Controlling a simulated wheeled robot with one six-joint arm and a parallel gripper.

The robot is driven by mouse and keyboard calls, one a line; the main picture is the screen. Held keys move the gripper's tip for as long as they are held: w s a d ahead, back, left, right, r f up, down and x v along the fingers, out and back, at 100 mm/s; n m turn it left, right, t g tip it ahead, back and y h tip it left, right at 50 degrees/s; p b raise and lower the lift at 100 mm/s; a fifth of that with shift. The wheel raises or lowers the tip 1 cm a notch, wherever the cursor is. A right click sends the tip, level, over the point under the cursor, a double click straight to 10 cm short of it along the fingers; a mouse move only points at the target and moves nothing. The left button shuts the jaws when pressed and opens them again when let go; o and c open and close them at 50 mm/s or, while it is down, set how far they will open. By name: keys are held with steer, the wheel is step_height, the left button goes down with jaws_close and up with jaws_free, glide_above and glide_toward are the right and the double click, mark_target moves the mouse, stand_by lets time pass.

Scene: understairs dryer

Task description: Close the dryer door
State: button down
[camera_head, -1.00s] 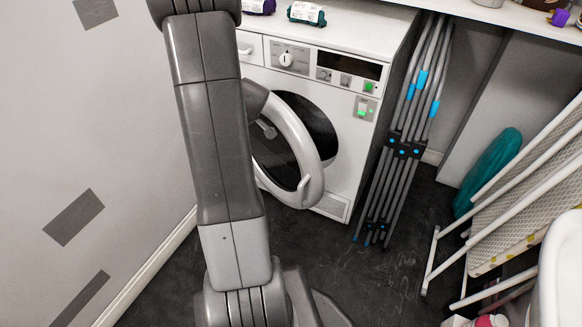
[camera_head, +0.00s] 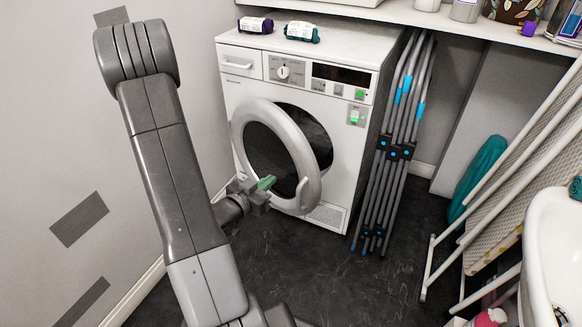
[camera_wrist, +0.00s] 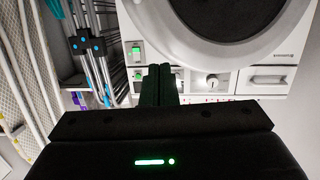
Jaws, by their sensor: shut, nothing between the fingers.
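The dryer (camera_head: 345,165) is a white front-loader against the back wall. Its round door (camera_head: 308,150), a pale grey ring with dark glass and a handle at the lower right, stands ajar, swung out from the dark drum opening. The door ring also shows upside down at the top of the wrist view (camera_wrist: 165,35). My gripper (camera_head: 268,183) is shut and empty, with green-tinted fingertips, in front of the door's lower left part. In the wrist view my shut fingers (camera_wrist: 158,72) point toward the dryer front. I cannot tell whether they touch the door.
A folded grey drying rack (camera_head: 392,150) leans just right of the dryer. An ironing board (camera_head: 515,150) and a white basin (camera_head: 555,250) are at the right. A grey wall (camera_head: 60,130) bounds the left. Dark floor (camera_head: 310,265) is clear before the dryer.

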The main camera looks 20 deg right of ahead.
steer(key=b, duration=0.2)
glide_toward(302, 156)
steer(key=x, duration=0.7)
